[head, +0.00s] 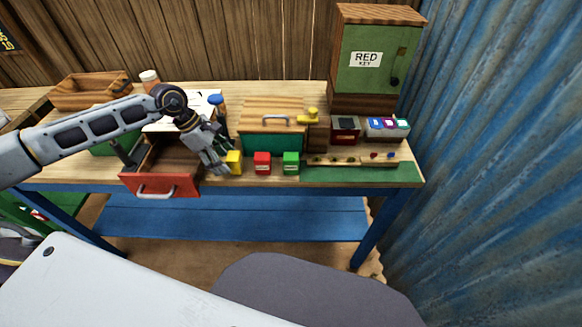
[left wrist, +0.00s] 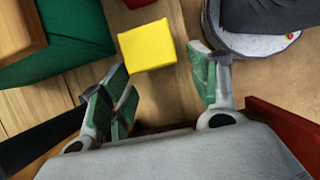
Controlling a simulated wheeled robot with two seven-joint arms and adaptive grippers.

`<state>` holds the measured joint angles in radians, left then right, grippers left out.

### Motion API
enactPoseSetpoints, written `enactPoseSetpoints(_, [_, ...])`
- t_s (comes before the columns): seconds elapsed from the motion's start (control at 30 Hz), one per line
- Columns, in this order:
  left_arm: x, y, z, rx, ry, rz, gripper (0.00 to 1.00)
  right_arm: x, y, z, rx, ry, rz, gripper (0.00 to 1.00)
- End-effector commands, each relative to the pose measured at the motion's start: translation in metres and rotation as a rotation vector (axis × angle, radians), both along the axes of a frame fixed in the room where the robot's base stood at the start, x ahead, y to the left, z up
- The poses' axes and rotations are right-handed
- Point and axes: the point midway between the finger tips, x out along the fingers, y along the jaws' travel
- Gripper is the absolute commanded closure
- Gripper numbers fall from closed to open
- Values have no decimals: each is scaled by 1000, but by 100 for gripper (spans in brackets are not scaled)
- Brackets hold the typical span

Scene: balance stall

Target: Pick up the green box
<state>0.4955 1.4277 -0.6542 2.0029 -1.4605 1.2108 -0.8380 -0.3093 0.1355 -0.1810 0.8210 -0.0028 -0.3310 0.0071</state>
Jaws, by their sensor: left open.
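The small green box (head: 291,163) stands on the front of the table, at the right end of a row with a red box (head: 262,163) and a yellow box (head: 234,161). My left gripper (head: 222,168) is open and empty, pointing down just left of the yellow box, apart from the green box. In the left wrist view, the open fingers (left wrist: 163,82) show with the yellow box (left wrist: 148,46) beyond their tips and a bit of the red box (left wrist: 138,3) at the top edge. The green box is not visible there. My right gripper is not in view.
A wood-topped green chest (head: 270,137) stands behind the boxes. A strip with small knobs (head: 358,160) and a green mat (head: 360,174) lie right of the green box. A tall green cabinet (head: 373,60) stands behind.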

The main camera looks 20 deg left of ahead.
Motion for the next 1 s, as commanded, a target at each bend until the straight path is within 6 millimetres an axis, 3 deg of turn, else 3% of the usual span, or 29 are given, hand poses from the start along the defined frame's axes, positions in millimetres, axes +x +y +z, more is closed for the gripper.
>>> enactPoseSetpoints(0.63, [1, -3, -3, -1, -1, -1, 39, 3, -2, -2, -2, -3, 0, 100])
enactPoseSetpoints(1.0, [8, -27, -3, -2, 0, -1, 39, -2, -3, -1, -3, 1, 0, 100])
